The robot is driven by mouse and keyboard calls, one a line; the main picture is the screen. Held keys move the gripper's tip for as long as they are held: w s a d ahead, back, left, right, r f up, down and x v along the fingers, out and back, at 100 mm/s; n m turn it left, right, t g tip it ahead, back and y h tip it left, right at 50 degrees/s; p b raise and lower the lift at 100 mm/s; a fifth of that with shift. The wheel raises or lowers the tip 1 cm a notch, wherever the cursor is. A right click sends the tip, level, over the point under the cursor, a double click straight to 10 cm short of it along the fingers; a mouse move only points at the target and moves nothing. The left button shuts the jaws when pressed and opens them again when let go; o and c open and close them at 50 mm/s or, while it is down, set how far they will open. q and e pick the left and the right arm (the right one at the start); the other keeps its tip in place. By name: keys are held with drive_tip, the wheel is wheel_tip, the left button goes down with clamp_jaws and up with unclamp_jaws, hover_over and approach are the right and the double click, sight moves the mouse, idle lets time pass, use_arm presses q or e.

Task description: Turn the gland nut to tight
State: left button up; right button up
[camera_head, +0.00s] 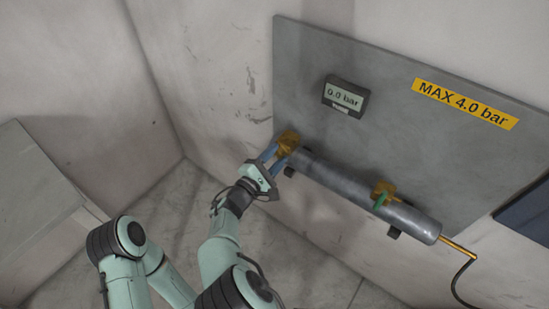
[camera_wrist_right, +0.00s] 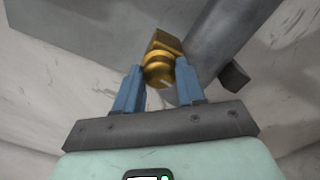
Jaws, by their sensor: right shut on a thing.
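The brass gland nut (camera_head: 288,141) is at the upper left end of a grey metal cylinder (camera_head: 345,182) on the wall panel. In the right wrist view the brass piece (camera_wrist_right: 160,68) shows rounded in front, with a squarer part behind it. My right gripper (camera_head: 277,153) has its blue fingers on either side of the brass. In the wrist view the gripper (camera_wrist_right: 158,85) is shut on it, one finger left and one right. The fingertips partly hide its sides. My left gripper is not in view.
A brass valve with a green handle (camera_head: 381,201) sits on the cylinder's right part. A gauge (camera_head: 345,96) reads 0.0 bar, left of a yellow MAX 4.0 bar label (camera_head: 465,103) on the grey panel (camera_head: 300,60). A thin hose (camera_head: 459,283) hangs at lower right.

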drive_tip(key=shift+w+r, duration=0.15)
drive_tip(key=shift+r, duration=0.15)
drive_tip(key=o, duration=0.9)
drive_tip(key=shift+o, duration=0.6)
drive_tip(key=shift+w+d+f, duration=0.1)
drive_tip(key=shift+f, duration=0.1)
drive_tip(key=v, duration=1.3)
drive_tip(key=shift+p, duration=0.4)
